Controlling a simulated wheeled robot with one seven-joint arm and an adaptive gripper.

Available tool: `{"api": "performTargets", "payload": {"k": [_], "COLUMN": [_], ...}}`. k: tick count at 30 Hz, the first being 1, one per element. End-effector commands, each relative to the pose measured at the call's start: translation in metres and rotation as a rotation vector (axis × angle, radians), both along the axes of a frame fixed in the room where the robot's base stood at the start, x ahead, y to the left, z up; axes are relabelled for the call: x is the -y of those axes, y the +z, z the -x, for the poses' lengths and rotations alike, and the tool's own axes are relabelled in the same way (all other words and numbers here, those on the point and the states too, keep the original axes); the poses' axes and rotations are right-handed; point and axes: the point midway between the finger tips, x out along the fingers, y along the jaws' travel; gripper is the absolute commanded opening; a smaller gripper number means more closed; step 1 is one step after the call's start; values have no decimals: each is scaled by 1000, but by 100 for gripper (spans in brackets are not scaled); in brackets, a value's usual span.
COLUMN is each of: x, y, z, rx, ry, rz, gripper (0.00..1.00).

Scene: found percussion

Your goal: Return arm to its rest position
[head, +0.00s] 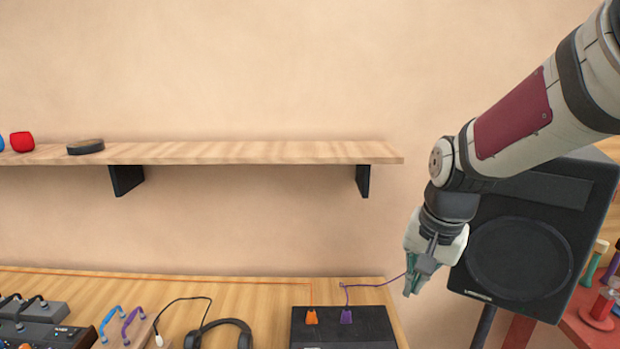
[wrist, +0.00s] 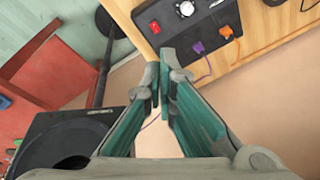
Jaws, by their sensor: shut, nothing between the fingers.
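My arm (head: 520,115) reaches in from the upper right of the head view. My gripper (head: 412,287) hangs at its end, pointing down, beside the right end of the desk and in front of the speaker. In the wrist view its teal fingers (wrist: 158,95) are closed together with nothing between them. It appears apart from the desk and from the black box.
A black speaker (head: 518,250) on a stand is close to my arm at right. A wooden shelf (head: 250,152) crosses the wall. The desk (head: 265,290) holds a black box (head: 340,330) with orange and purple plugs, and headphones (head: 225,325). A red table (head: 575,330) is at lower right.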

Motion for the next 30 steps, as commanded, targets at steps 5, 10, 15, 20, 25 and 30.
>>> {"api": "performTargets", "payload": {"k": [5,10,15,20,25,30], "x": [1,2,3,5,6,6], "y": [42,66,78,81,80,80], "z": [47,93,138,168,181,182], "rx": [81,149,210,249,265,264], "ry": [137,265,385,464,501,507], "rz": [40,94,157,210,238,240], "gripper": [0,0,0,0,0,0]}}
